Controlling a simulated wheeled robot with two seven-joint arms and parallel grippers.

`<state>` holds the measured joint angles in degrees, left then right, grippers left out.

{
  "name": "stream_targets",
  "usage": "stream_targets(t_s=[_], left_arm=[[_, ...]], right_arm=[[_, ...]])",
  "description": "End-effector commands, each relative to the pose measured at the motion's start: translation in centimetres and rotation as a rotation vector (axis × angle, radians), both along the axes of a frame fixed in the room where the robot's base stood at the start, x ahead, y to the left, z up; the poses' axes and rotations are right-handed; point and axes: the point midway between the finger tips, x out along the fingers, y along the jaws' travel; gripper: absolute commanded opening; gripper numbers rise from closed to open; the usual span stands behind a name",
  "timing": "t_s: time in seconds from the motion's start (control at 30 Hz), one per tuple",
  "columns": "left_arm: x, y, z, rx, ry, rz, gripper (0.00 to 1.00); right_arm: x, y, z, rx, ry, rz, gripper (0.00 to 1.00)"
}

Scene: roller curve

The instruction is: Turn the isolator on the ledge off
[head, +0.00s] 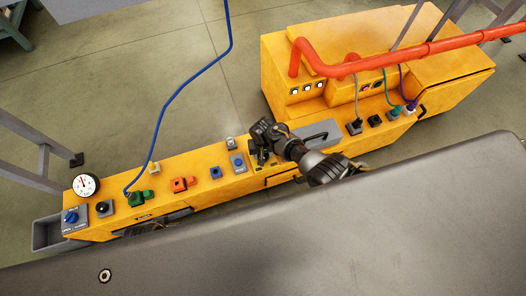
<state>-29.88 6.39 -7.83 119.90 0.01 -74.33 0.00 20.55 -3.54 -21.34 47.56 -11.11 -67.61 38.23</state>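A long yellow ledge (200,168) runs across the middle of the head view with several controls on it. I cannot tell for sure which control is the isolator.
Green (140,198) and orange (184,184) connectors and a round gauge (86,185) stand on the ledge. A blue cable (178,95) hangs down to the green connector. A yellow cabinet with a red pipe (400,53) stands behind right.

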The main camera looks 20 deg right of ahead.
Motion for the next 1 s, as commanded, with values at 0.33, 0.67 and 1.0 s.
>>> stream_targets(t_s=[0.33,0.67,1.0], left_arm=[[-0.2,0.0,-2.4,0.001,0.015,-0.003,0.36],[-0.4,0.0,-3.6,0.001,0.022,-0.004,0.36],[-0.4,-0.1,-4.0,0.001,0.023,-0.005,0.36]], right_arm=[[-0.1,0.0,0.1,0.0,0.002,0.328,0.21],[0.0,0.0,0.0,0.0,0.001,0.633,0.21],[-0.1,0.0,-0.1,0.0,0.001,0.868,0.21]])
